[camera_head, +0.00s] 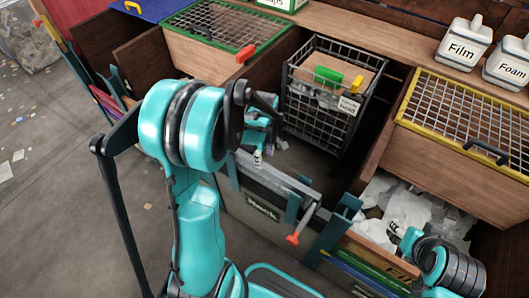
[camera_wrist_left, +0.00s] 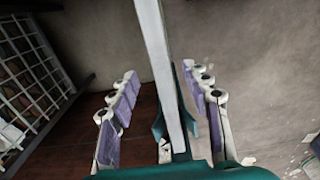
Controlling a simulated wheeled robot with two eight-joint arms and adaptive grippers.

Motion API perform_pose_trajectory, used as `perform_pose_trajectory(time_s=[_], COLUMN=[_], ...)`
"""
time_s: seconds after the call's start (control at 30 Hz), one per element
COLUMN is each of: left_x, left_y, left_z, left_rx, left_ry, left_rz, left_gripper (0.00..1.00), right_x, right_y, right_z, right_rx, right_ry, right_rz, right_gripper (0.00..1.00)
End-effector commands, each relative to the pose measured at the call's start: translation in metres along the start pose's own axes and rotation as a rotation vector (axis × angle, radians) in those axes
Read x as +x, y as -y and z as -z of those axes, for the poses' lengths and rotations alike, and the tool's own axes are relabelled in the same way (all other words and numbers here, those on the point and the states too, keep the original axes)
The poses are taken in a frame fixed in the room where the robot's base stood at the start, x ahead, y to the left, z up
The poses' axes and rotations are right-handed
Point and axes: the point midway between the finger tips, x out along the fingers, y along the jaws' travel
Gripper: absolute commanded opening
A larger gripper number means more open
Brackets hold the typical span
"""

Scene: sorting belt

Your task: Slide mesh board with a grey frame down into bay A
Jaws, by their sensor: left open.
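A long light grey bar (camera_head: 275,177), seen nearly edge-on, lies along the top of the front panel; it may be the grey-framed board, but I see no mesh on it. My left gripper (camera_head: 258,150) is above its left part, partly hidden by my own arm. In the left wrist view the grey bar (camera_wrist_left: 160,70) runs between the two purple-padded fingers of my left gripper (camera_wrist_left: 165,98), with a gap on both sides. The fingers are open. I cannot read any bay A mark. My right gripper does not show; only part of that arm is at lower right.
A black wire crate (camera_head: 306,122) stands behind the bar. A green-framed mesh lid (camera_head: 221,25) is at the back, and a yellow-framed one (camera_head: 466,117) at right. An orange handle (camera_head: 293,239) sticks out at the bar's right end. Open floor (camera_head: 50,210) lies left.

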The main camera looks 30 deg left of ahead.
Motion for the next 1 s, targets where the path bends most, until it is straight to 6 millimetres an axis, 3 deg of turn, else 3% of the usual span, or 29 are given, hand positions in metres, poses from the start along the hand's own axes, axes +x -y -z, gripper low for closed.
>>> perform_pose_trajectory(time_s=[0.4,0.8,0.83,1.0], left_x=[0.063,0.071,0.071,0.071], left_y=[0.000,0.000,0.000,0.000], left_z=[0.000,0.000,0.000,0.000], left_rx=[0.003,0.004,0.004,0.004], left_ry=[0.000,-0.001,-0.001,-0.001], left_rz=[-0.001,-0.002,-0.002,-0.002], left_gripper=[0.48,0.48,0.46,0.01], right_x=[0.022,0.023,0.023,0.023], right_y=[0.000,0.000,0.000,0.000], right_z=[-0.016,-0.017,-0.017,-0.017], right_rx=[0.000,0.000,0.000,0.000], right_ry=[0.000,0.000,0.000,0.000], right_rz=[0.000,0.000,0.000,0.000], right_gripper=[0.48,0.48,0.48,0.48])
